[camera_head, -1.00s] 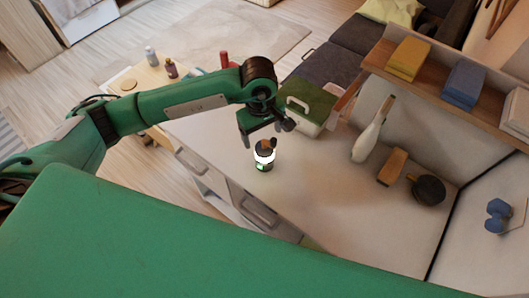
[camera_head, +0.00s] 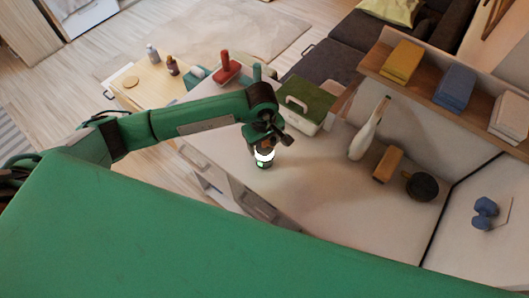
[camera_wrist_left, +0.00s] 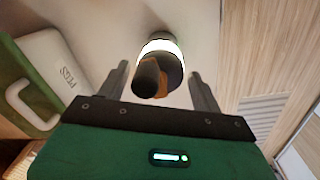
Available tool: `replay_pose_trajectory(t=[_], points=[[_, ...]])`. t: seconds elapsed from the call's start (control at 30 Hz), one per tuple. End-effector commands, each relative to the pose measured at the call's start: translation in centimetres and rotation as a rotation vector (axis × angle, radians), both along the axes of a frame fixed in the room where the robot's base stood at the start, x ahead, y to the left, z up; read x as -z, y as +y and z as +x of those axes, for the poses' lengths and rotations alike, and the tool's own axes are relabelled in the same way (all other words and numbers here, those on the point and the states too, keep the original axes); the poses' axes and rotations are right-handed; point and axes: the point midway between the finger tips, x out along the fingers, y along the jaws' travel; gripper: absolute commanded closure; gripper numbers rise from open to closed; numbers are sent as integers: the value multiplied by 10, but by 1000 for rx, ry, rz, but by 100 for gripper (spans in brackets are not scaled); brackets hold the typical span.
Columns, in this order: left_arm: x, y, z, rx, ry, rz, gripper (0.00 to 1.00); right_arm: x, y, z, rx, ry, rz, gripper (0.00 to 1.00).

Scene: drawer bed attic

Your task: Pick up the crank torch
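The crank torch (camera_head: 264,160) stands upright on the white worktop near its front edge, with a dark body and a bright white glowing band. My left gripper (camera_head: 264,142) is right above it and hides its top in the head view. In the left wrist view, the torch (camera_wrist_left: 161,46) shows its white band, with a dark knob and a brown-orange piece on top. The fingers of my left gripper (camera_wrist_left: 159,72) are apart, one to each side of the torch's top, with visible gaps. My right gripper is not in view.
A green-lidded white box (camera_head: 306,107) stands just behind the torch. A white bottle (camera_head: 366,135), a tan block (camera_head: 387,164) and a round dark object (camera_head: 422,186) stand further right. Worktop between them and the torch is clear. A shelf (camera_head: 377,70) runs above at the right.

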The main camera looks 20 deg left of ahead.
Motion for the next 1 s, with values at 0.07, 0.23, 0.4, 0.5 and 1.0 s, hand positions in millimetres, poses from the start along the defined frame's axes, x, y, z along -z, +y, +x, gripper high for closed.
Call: replay_pose_trajectory(t=[0.07, 0.23, 0.4, 0.5, 1.0], points=[[0, 0, 0, 0, 0, 0, 50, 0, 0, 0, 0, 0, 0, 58], [0, 0, 0, 0, 0, 0, 83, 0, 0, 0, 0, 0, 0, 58], [-1, 0, 0, 0, -1, -1, 88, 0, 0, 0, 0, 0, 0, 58], [-1, 0, 0, -1, -1, -1, 88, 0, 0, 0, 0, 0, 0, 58], [-69, 0, 2, 1, -9, -2, 88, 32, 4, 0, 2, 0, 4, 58]])
